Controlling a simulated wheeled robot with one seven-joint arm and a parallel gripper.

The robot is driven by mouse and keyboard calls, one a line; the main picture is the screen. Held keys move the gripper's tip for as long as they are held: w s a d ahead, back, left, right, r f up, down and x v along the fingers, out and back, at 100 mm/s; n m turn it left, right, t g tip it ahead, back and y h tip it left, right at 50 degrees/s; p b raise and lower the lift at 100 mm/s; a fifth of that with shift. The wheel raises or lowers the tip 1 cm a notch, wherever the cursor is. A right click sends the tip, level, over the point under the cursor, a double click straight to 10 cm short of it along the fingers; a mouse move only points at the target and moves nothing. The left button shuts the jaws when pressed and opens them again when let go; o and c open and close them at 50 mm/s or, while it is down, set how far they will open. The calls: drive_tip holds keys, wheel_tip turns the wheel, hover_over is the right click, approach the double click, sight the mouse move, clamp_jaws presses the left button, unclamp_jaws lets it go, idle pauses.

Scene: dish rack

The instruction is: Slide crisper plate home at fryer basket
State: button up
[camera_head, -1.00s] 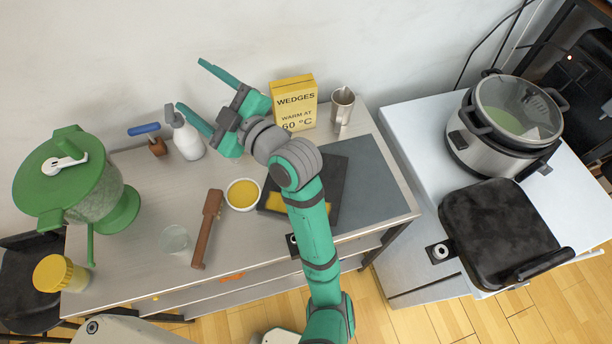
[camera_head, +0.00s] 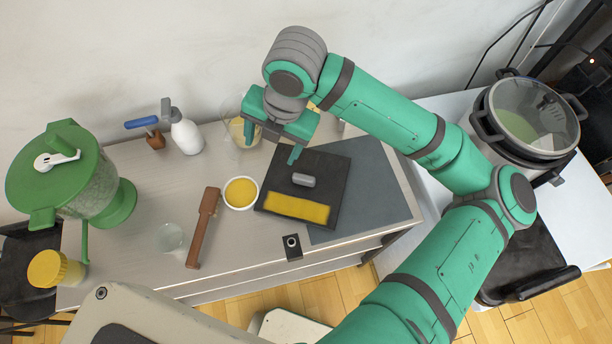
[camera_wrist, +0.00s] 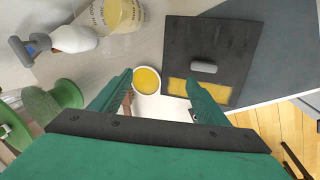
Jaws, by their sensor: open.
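A flat, dark square plate (camera_head: 335,172), which I take for the crisper plate, lies on the table with a grey cylindrical knob (camera_head: 303,180) and a yellow strip near its front edge. It also shows in the wrist view (camera_wrist: 235,45). My gripper (camera_head: 272,142) is open and empty, above the table at the plate's left back side. In the wrist view its fingers (camera_wrist: 160,78) stand apart, with the plate ahead and to the right. A black square container with a handle (camera_head: 545,285), probably the fryer basket, stands at the right, partly hidden by my arm.
A white bowl of yellow sauce (camera_head: 241,193) and a brown wooden tool (camera_head: 202,228) lie left of the plate. A clear jug (camera_head: 236,128), spray bottle (camera_head: 185,133) and green dispenser (camera_head: 70,180) stand further left. A lidded cooker (camera_head: 530,115) stands at the right.

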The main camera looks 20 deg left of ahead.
drive_tip(key=w+d+n+h, duration=0.1)
drive_tip(key=d+h, duration=0.2)
drive_tip(key=d, duration=0.4)
hover_over(304, 177)
drive_tip(key=f, duration=0.5)
drive_tip(key=shift+w+d+f, duration=0.1)
drive_tip(key=shift+d, duration=0.15)
drive_tip(key=shift+a+f, duration=0.2)
drive_tip(key=shift+f, duration=1.2)
drive_tip(key=shift+a+f, duration=0.15)
drive_tip(key=shift+f, duration=1.25)
drive_tip(key=shift+c, duration=0.4)
drive_tip(key=c, duration=1.7)
drive_tip(key=shift+o, duration=0.2)
drive_tip(key=shift+r, duration=0.1)
